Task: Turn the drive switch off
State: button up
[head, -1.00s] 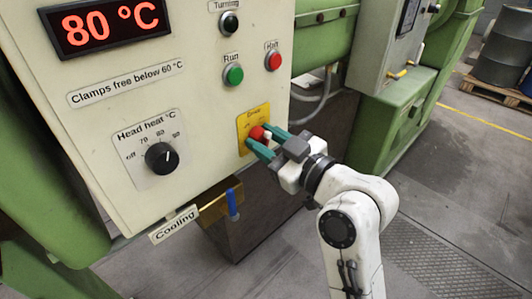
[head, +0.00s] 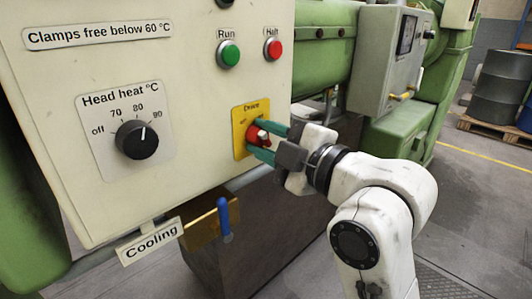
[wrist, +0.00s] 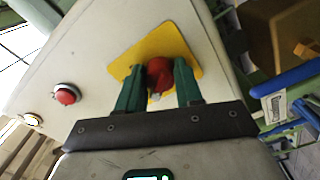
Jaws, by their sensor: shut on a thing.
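The drive switch (head: 257,137) is a red rotary knob on a yellow plate (head: 240,145) labelled "Drive", low on the right side of the cream panel. It also shows in the wrist view (wrist: 159,75), with a pale mark at its lower edge. My gripper (head: 264,141) reaches in from the right, with its two green fingers on either side of the red knob and shut on it. In the wrist view my gripper (wrist: 158,86) has a finger left and right of the knob. The fingers partly hide the plate's lettering, so I cannot read the switch position.
Above are the green Run button (head: 229,53) and red Halt button (head: 273,49). The black head heat knob (head: 137,139) is at left. A blue-handled cooling valve (head: 224,218) hangs below the panel. Open floor lies to the right.

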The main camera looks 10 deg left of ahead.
jog(key=shift+n+b, duration=0.45)
jog(key=shift+n, duration=0.15)
jog(key=o, duration=1)
jog(key=shift+o, duration=0.2)
jog(key=v, duration=1)
jog(key=shift+s+d, duration=0.3)
